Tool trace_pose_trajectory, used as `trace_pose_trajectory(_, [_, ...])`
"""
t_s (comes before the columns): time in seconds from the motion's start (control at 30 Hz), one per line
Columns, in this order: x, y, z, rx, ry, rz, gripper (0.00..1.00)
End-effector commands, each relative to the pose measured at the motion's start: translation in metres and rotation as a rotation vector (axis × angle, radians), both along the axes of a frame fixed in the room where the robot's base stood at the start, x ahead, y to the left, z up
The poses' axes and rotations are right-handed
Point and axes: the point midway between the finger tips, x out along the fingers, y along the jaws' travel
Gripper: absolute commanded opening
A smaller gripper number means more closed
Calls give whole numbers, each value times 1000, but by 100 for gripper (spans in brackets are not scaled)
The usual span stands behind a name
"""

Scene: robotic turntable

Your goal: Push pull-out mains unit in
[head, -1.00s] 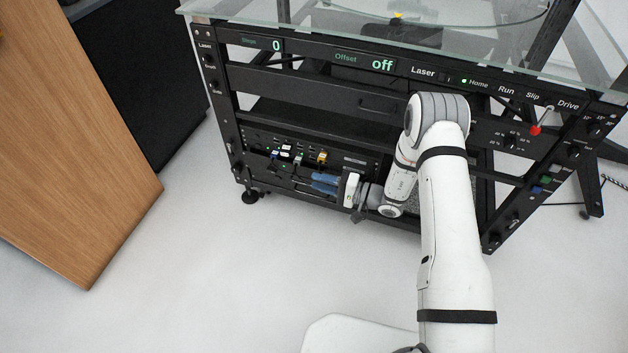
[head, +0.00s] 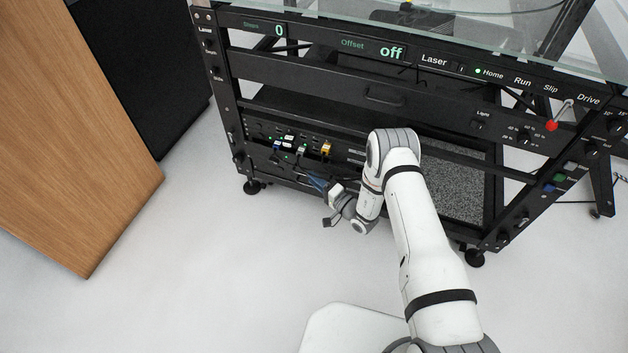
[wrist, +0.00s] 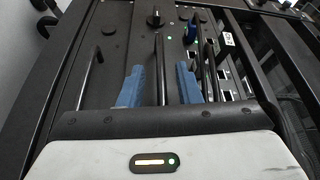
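The pull-out mains unit seems to be the black front panel low in the rack at left (head: 262,160), below the row of plugged cables; how far it sticks out is hard to tell. In the wrist view a black panel (wrist: 120,42) with a dark knob and a green light fills the upper middle. My gripper (head: 316,183) is at the rack's lower front, pointing up and left. In the wrist view its blue fingers (wrist: 160,76) are apart, with a thin dark bar running between them. I cannot tell whether they touch the bar or panel.
Sockets with blue, white and yellow plugs (head: 325,149) sit just above my gripper. A closed drawer front (head: 385,97) and glass top (head: 480,30) are higher up. A wooden panel (head: 80,130) stands at left. The floor in front is clear.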

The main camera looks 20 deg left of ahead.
Motion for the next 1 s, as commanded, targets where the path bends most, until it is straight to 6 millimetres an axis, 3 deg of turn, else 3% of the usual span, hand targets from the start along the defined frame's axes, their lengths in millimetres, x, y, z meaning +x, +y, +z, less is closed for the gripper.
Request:
trace_pose_trajectory(0.37, [5,8,1,0,0,-1,31])
trace_pose_trajectory(0.77, [5,8,1,0,1,-1,0])
trace_pose_trajectory(1.0, [5,7,1,0,1,-2,0])
